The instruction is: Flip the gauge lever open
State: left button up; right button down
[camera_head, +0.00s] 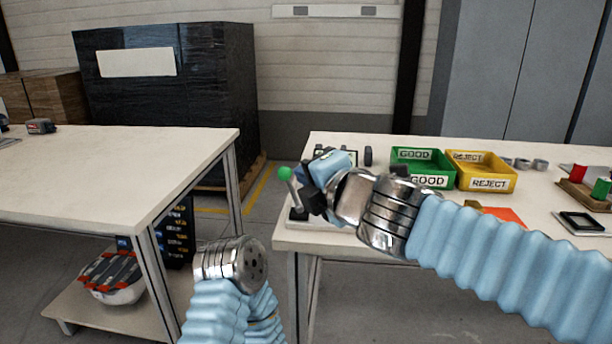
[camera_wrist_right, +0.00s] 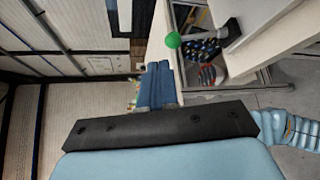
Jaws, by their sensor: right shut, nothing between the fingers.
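The gauge lever (camera_head: 294,193) stands at the left front corner of the right table, with a green ball knob (camera_head: 285,173) on a thin metal stem. The stem leans a little to the left. The gauge's body is partly hidden behind my right gripper. My left gripper is not seen.
A green GOOD bin (camera_head: 422,160) and a yellow REJECT bin (camera_head: 482,170) stand at the back of the right table (camera_head: 345,243). Grey rings (camera_head: 523,163) lie beside them. A gap of floor separates it from the left table (camera_head: 110,160). My left wrist is low in that gap.

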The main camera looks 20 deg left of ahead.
jog(key=r+v, duration=0.1)
jog(key=v, duration=0.5)
jog(key=shift+s+p, duration=0.25)
jog(key=shift+p, duration=0.2)
